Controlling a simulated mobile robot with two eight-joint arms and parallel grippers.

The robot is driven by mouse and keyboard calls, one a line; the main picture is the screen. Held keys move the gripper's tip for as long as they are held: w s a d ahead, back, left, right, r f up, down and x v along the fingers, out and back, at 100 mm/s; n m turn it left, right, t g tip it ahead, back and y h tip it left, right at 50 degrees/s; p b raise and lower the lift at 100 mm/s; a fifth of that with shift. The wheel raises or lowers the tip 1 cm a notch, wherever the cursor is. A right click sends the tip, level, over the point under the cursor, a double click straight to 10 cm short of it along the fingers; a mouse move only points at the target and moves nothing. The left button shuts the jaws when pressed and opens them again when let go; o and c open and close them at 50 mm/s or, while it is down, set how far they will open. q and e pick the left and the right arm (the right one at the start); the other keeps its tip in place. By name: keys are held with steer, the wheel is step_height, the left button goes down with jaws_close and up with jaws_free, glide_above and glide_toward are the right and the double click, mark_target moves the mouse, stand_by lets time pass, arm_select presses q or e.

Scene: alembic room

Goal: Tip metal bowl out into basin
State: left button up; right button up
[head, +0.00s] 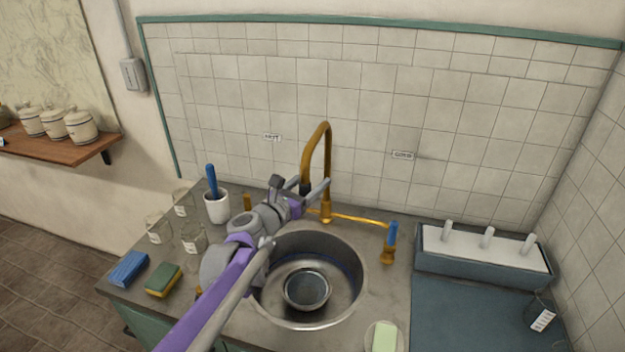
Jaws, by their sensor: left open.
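The metal bowl (307,289) sits inside the round steel basin (345,308), on its floor, and looks upright. What is in the bowl, if anything, is too small to tell. My left arm reaches in from the bottom left across the basin's left edge. My left gripper (318,191) is open and empty above the back rim of the basin, close to the brass tap (325,150). It is apart from the bowl. My right gripper does not show.
Glass beakers (193,238), a white cup with a blue-handled brush (216,207), a blue block (129,269) and a sponge (163,280) stand left. A blue-handled valve (390,243), a soap dish (383,337) and a pegged rack (483,252) are right.

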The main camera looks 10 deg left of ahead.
arm_select(q)
steer(key=shift+w, duration=0.1)
steer(key=shift+c, duration=0.4)
jaws_close()
stand_by(1.1)
